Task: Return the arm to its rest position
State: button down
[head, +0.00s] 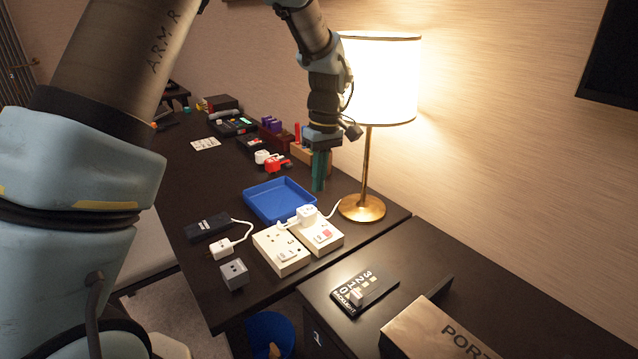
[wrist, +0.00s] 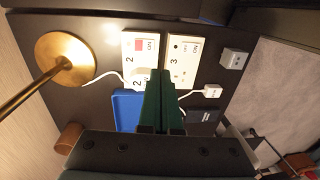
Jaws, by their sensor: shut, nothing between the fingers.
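My gripper (head: 319,172) points down above the desk, beside the lamp and over the far right part of the blue tray, in the head view. Its two green fingers are together with nothing between them. In the wrist view the closed fingers (wrist: 158,100) reach over the blue tray (wrist: 126,108) toward two white socket blocks. My arm comes in from the upper left of the head view and bends down to the gripper. The fingers look clear of the desk, but their exact height is hard to tell.
The lamp (head: 363,207) stands close right of my gripper. A socket block with a plug (head: 318,237), another socket block (head: 281,250), a black adapter (head: 207,227) and a grey cube (head: 234,274) lie nearer. A dimmer panel (head: 360,292) and wooden box (head: 437,330) are at front right.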

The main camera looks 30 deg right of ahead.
jog(key=w+a+r+m+h, duration=0.1)
jog(key=a, duration=1)
jog(key=w+a+r+m, duration=0.1)
jog(key=a+r, duration=0.1)
jog(key=a, duration=0.8)
jog(key=s+a+t, duration=0.1)
jog(key=s+a, duration=0.2)
jog(key=a, duration=0.4)
jog(key=s+a+m, duration=0.1)
jog(key=s+a, duration=0.2)
jog(key=a, duration=0.4)
jog(key=shift+s+t+h, duration=0.3)
jog(key=shift+s+t, duration=0.1)
